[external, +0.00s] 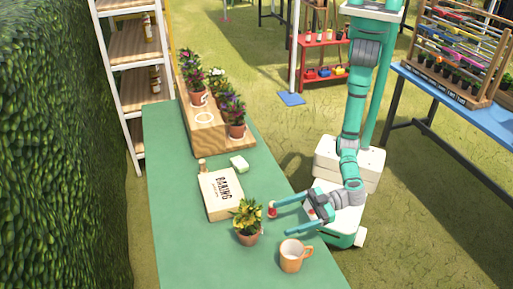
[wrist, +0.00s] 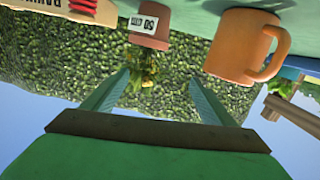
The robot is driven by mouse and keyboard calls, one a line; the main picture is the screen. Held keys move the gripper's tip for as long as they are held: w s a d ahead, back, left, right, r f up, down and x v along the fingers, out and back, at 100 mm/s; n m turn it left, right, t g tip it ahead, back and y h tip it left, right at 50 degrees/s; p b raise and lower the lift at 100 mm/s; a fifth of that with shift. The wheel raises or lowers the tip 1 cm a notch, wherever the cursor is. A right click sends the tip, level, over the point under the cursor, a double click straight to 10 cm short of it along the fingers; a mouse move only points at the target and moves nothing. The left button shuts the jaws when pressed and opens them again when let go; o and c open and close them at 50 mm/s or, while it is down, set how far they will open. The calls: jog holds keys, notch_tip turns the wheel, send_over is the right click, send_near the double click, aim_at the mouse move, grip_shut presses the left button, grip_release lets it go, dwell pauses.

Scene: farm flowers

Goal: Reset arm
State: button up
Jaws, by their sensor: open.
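My gripper (external: 281,218) is open and empty over the right edge of the green table (external: 172,200). Its two fingers point left, toward a potted plant with yellow flowers (external: 246,216). In the wrist view, which looks upside down, my gripper (wrist: 158,76) has its fingers spread, with the plant's leaves (wrist: 143,70) seen between them. I cannot tell any contact; nothing is held. The plant's pot (wrist: 148,28) carries a price tag. An orange mug (external: 292,257) stands near the lower finger; it also shows in the wrist view (wrist: 240,45).
A small red-and-white item (external: 272,210) is by the upper fingertip. A wooden stand (external: 206,117) holds several potted flowers. A hedge (external: 50,150) borders the left.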

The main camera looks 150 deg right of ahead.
jog(key=s+a+f+n+t+y, duration=0.1)
jog(key=s+a+n+t+y, duration=0.2)
jog(key=a, duration=0.4)
jog(key=s+a+f+n+t+y, duration=0.1)
jog(key=s+a+n+t+y, duration=0.1)
jog(key=a+n+y, duration=0.4)
jog(key=s+a+f+g+y, duration=0.1)
jog(key=s+a+f+y, duration=0.1)
jog(key=s+f, duration=0.75)
jog(key=s+d+g+y, duration=0.1)
jog(key=s+d, duration=0.1)
jog(key=s, duration=0.8)
jog(key=s+d+r, duration=0.3)
jog(key=s+r, duration=0.3)
jog(key=s, duration=0.3)
jog(key=s+d+r, duration=0.3)
jog(key=s+r, duration=0.3)
jog(key=s, duration=0.3)
jog(key=shift+m+t, duration=0.3)
jog(key=shift+t, duration=0.1)
